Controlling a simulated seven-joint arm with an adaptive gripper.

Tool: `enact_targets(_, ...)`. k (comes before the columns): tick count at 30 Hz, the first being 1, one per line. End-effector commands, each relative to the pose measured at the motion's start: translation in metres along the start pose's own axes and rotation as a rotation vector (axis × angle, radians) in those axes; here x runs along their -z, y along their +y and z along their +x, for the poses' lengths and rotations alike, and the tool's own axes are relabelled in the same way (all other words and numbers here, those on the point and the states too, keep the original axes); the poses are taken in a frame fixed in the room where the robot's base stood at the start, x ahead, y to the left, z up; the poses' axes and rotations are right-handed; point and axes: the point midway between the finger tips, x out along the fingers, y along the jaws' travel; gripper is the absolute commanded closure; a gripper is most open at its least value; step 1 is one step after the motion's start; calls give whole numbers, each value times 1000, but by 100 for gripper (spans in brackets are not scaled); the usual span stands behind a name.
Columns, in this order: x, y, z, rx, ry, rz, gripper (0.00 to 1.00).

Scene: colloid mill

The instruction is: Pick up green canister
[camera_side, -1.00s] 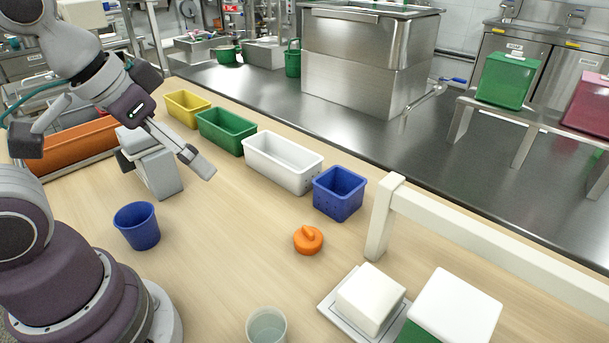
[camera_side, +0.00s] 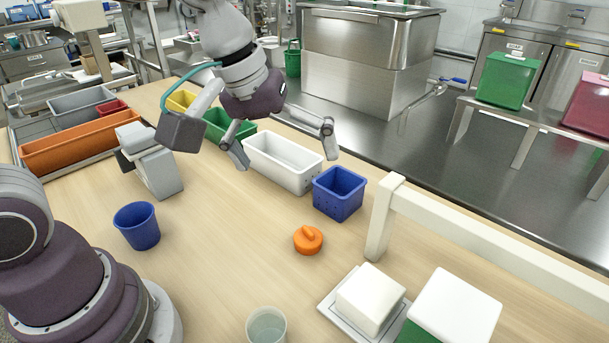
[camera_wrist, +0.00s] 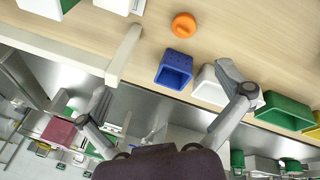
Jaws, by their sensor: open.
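Several green containers are in view; I cannot tell for sure which is the green canister. A green box with a white lid (camera_side: 449,307) stands at the lower right of the side view, cut off by the edge. A green lidded box (camera_side: 508,80) sits on the steel bench at right. A green pot (camera_side: 293,59) stands far back by the steel tank. My gripper (camera_side: 284,150) is open and empty, fingers spread wide over the green bin (camera_side: 224,125) and white bin (camera_side: 283,163). Its spread fingers also show in the wrist view (camera_wrist: 165,100).
A blue perforated bin (camera_side: 339,194) and an orange lid (camera_side: 308,240) lie on the wooden table. A white rail (camera_side: 480,235) runs along the right. A blue cup (camera_side: 137,226), a clear cup (camera_side: 267,325) and a white block on a scale (camera_side: 370,300) stand nearer. The table centre is clear.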

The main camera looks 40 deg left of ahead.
Motion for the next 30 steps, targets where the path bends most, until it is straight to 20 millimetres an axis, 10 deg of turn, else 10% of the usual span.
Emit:
enact_targets(9, -61, 118, 67, 26, -501, -874, 0)
enact_targets(30, -116, 156, 158, 70, -590, -1046, 0)
